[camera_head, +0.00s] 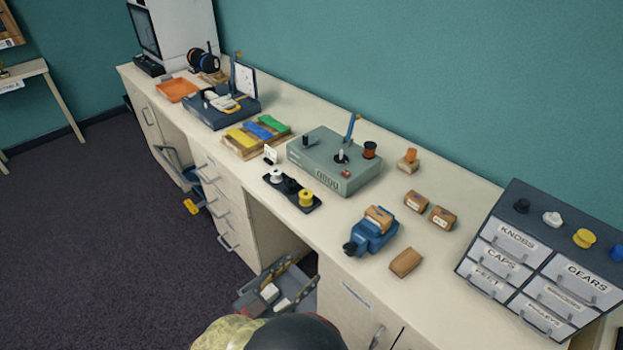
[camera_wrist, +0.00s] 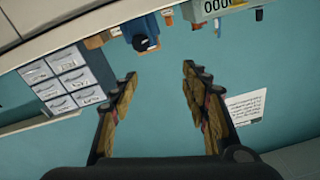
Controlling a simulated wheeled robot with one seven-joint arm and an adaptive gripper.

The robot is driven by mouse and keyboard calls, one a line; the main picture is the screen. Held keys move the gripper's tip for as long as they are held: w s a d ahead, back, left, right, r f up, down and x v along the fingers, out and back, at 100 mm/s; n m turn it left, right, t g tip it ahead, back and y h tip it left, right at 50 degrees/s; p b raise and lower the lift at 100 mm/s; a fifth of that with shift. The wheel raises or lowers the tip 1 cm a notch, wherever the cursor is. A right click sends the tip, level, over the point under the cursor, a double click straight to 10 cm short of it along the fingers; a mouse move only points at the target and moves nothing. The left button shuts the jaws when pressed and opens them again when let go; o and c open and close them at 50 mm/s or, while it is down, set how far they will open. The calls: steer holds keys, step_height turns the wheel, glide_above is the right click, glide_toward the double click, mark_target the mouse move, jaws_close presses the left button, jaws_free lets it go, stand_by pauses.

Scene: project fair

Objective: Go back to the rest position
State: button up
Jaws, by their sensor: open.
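My gripper (camera_wrist: 159,82) shows in the wrist view with its two fingers wide apart and nothing between them. Behind the gap is plain teal wall. The wrist view looks upside down, with the bench edge along its top.
A blue vise (camera_head: 371,236) holding a wooden block, a grey-green winding machine (camera_head: 335,160) and a labelled drawer cabinet (camera_head: 540,262) stand on the bench.

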steer(key=s+d+f+n+g, duration=0.5)
steer(key=f+n, duration=0.2)
steer(key=n, duration=0.5)
steer(key=s+d+r+n+g+y, duration=0.2)
steer(key=s+d+n+g+y, duration=0.25)
steer(key=s+g, duration=0.2)
steer(key=s+d+r+m+t+y, duration=0.1)
steer(key=d+r+m+y, duration=0.1)
steer(key=d+r, duration=0.6)
steer(key=d+r+m+t+y, duration=0.2)
steer(key=d+r+y, duration=0.3)
steer(key=r, duration=0.8)
steer(key=d+m, duration=0.1)
steer(key=d, duration=0.2)
steer(key=shift+s+r, duration=0.35)
steer(key=shift+s, duration=0.05)
